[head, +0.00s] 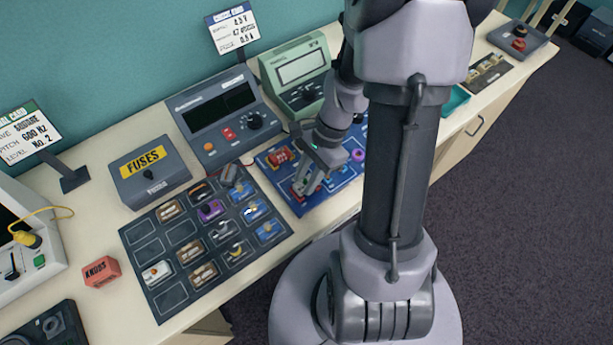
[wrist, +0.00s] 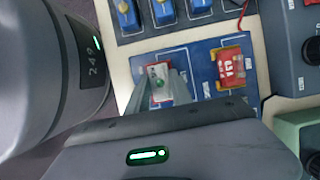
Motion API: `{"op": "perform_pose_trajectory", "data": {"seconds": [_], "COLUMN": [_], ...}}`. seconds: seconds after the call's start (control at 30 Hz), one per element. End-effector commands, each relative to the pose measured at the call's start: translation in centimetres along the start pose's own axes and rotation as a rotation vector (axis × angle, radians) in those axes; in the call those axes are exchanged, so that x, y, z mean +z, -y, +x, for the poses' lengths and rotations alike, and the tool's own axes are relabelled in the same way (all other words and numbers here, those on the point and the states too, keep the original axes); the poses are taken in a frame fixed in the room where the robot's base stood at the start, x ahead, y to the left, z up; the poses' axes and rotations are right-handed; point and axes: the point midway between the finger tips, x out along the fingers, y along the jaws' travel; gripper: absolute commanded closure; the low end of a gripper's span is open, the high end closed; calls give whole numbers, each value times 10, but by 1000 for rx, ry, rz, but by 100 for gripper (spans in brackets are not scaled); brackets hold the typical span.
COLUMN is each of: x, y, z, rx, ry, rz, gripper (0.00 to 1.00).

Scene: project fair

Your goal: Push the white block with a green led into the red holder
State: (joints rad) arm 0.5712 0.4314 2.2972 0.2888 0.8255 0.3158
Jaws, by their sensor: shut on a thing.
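The white block with a green led (wrist: 160,76) shows in the wrist view between the two fingers of my gripper (wrist: 161,88). My gripper is shut on it. Red edges of the red holder (wrist: 152,101) show around the block, at the blue board. I cannot tell how deep the block sits in the holder. In the head view my gripper (head: 307,184) points down at the left part of the blue board (head: 296,204), and its fingers mostly hide the block. A little red shows beside the fingers there.
A red part (wrist: 231,68) sits on the same board, close by. A dark tray (head: 163,300) of several small parts lies to the left. A grey meter (head: 222,113) and a green instrument (head: 296,75) stand behind.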

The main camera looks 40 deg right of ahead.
Motion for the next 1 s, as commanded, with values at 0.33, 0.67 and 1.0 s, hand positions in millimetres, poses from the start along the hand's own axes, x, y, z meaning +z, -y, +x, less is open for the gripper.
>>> {"op": "perform_pose_trajectory", "data": {"seconds": [0.33,0.67,1.0], "x": [-2,-3,-3], "y": [0,0,0], "z": [4,8,8], "rx": [0,0,0], "ry": [0,0,0], "rz": [0,0,0], "gripper": [100,100,48]}}
